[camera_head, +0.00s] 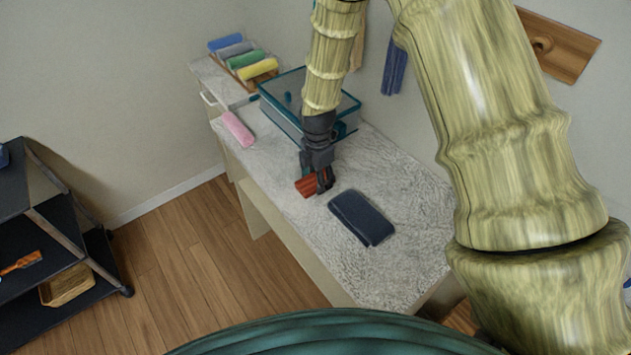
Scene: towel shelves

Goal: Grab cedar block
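A small reddish-brown block (306,187), which looks like the cedar block, lies on or just above the pale, rough-textured counter top (290,215), near its front edge. My gripper (323,187) points down at the right end of this block. Its dark fingers overlap or touch the block in this view and partly hide it. I cannot tell whether the fingers are closed on it or only beside it.
A dark blue folded towel (361,217) lies just right of my gripper. Behind stands a teal-edged clear bin (280,112). A pink roll (238,130) lies left of it, and a rack holds a yellow roll (258,69) and others. A black shelf cart (50,235) stands left.

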